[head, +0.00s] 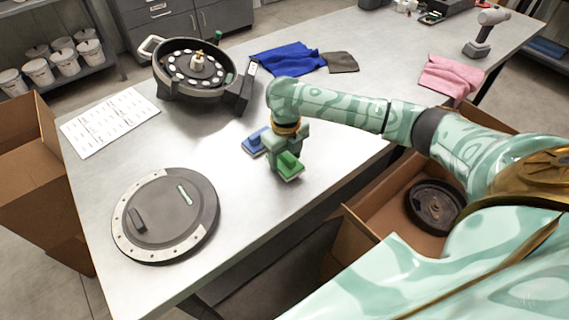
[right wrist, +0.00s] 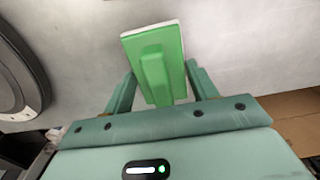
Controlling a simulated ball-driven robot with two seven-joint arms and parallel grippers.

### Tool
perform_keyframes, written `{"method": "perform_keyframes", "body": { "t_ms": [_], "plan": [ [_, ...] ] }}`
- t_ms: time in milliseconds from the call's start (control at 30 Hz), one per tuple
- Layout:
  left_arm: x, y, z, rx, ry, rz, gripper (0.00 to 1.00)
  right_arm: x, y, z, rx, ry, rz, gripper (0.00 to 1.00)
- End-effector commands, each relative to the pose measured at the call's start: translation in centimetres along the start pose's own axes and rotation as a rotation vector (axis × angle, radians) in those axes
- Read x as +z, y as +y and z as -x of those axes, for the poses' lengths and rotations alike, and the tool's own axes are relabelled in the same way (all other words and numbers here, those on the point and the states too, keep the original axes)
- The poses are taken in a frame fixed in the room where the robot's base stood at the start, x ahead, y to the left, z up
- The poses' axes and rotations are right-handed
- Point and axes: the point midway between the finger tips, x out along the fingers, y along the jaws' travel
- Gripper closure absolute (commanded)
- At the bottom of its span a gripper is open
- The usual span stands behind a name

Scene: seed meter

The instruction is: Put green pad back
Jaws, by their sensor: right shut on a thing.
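The green pad (head: 289,167) is a flat green block with a raised grip and a pale underside. My right gripper (head: 284,157) is shut on its grip and holds it over the front part of the table. In the right wrist view the green pad (right wrist: 155,60) sits between the two fingers of the gripper (right wrist: 160,88). Whether the pad touches the table is hard to tell. A blue pad (head: 255,141) lies on the table just left of and behind the gripper. My left gripper is not in view.
A round grey lid (head: 165,225) lies at front left. The seed meter housing (head: 193,68) stands at the back beside a printed sheet (head: 110,121). Blue (head: 287,60) and pink (head: 451,76) cloths lie farther back. A cardboard box (head: 378,217) with a dark disc stands below the table edge.

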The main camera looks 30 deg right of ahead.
Motion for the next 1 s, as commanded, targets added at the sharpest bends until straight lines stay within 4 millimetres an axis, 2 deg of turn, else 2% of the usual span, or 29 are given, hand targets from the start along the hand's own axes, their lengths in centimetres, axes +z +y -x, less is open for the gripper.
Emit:
{"method": "perform_keyframes", "body": {
  "t_ms": [33,100,467,500,533,567,867,1000],
  "plan": [
    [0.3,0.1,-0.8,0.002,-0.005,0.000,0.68,-0.1,0.1,-1.5,0.002,0.004,0.001,0.64],
    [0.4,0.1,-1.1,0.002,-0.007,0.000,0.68,-0.1,0.1,-2.2,0.002,0.003,0.001,0.64],
    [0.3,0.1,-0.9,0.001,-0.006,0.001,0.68,-0.1,0.1,-2.4,0.000,0.000,0.001,0.64],
    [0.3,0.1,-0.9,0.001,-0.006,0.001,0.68,-0.1,0.1,-2.3,0.000,0.000,0.002,0.31],
    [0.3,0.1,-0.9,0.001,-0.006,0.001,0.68,-0.1,0.1,-2.3,0.000,0.000,0.002,0.23],
    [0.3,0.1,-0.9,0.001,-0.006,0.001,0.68,-0.1,0.1,-2.3,0.000,0.000,0.002,0.21],
    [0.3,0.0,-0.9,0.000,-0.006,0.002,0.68,0.0,0.1,-2.0,0.000,-0.001,0.002,0.21],
    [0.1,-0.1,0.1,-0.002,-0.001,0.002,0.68,0.1,0.1,0.1,-0.001,-0.004,0.002,0.21]
  ]
}}
